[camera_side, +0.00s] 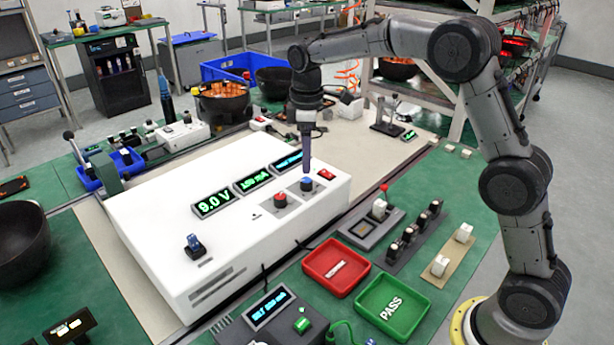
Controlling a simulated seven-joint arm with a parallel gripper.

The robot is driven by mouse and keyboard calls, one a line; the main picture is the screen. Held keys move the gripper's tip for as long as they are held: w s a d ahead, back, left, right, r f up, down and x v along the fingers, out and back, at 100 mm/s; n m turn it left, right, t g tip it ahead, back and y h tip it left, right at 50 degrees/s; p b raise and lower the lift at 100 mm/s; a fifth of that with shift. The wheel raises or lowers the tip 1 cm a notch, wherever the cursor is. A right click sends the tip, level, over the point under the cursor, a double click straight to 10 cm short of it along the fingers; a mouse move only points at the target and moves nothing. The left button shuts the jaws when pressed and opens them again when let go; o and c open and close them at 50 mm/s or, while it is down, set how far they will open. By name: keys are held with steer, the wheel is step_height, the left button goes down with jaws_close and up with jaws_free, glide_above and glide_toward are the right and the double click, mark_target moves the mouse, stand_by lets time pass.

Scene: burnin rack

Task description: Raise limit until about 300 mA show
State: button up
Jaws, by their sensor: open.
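The white power supply box (180,235) stands on the bench with its top panel up. Its left green display (212,204) reads 9.0 V. The middle green display (253,180) shows a mA value that looks like 150, though it is small and slanted. A third, blue display (288,161) is partly hidden behind my gripper. A red knob (280,199) and a blue knob (307,184) sit in front of the displays. My gripper (307,170) points straight down, open, with its fingertips at or just above the blue knob. I cannot tell whether they touch it.
A red rocker switch (326,175) is close to the right of the blue knob.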

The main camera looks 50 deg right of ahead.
mark_target(307, 180)
step_height(307, 180, down, 7)
steer(key=shift+w+d+r, duration=0.1)
steer(key=shift+r, duration=0.05)
jaws_close()
stand_by(0.5)
